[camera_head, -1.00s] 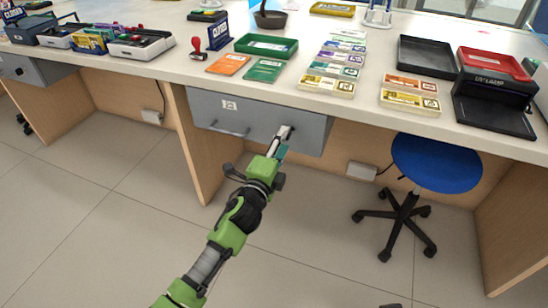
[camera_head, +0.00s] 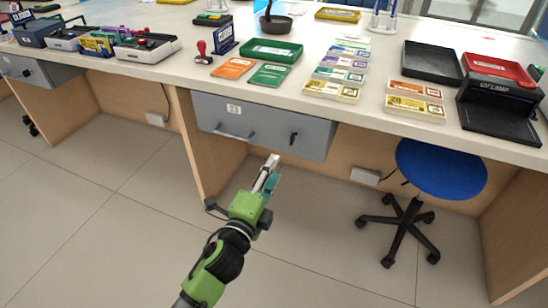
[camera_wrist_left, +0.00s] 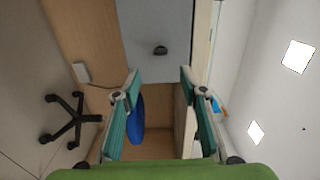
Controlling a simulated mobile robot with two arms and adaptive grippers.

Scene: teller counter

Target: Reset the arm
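My left gripper (camera_head: 270,176) reaches in from below and is in front of the grey drawer (camera_head: 262,118), a little below it and apart from it. In the left wrist view its two teal-padded fingers (camera_wrist_left: 158,92) are spread wide with nothing between them. The drawer is closed, with a bar handle (camera_head: 234,134) at left and a small black lock or knob (camera_head: 293,138) at right. This black part also shows in the left wrist view (camera_wrist_left: 160,50), beyond the fingertips. My right gripper is not in view.
The white counter (camera_head: 375,120) carries bundles of notes, a green tray (camera_head: 269,51), a red stamp (camera_head: 203,53) and a black UV lamp (camera_head: 500,95). A blue swivel stool (camera_head: 440,168) stands at the right. The floor around my left arm is clear.

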